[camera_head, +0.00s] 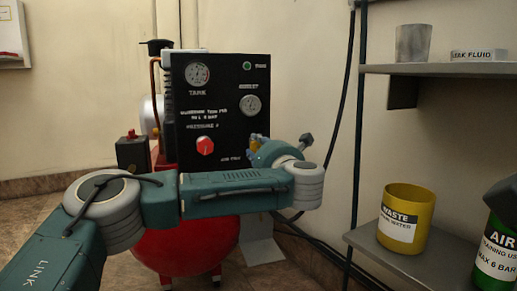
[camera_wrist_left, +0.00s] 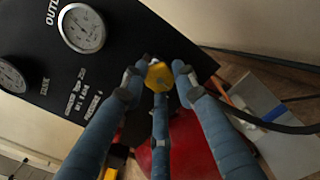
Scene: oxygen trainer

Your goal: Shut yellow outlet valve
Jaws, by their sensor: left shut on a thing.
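A black panel (camera_head: 222,75) with gauges and a red knob (camera_head: 205,146) stands on a red tank (camera_head: 185,250). The yellow outlet valve (camera_wrist_left: 159,77) is at the panel's lower right edge. My left gripper (camera_wrist_left: 157,74) has its three blue fingers around the valve and is shut on it. In the head view my left gripper (camera_head: 256,143) is at the panel's right side, partly hidden by my wrist, with a little yellow between the fingers. The valve's handle angle cannot be told. My right gripper is not in view.
At the right, a shelf rack (camera_head: 430,69) holds a grey cup (camera_head: 412,43) and a leak fluid box (camera_head: 478,55). Below are a yellow waste water bucket (camera_head: 408,203) and a green air bottle (camera_head: 497,250). A dark hose (camera_head: 345,85) hangs between panel and rack.

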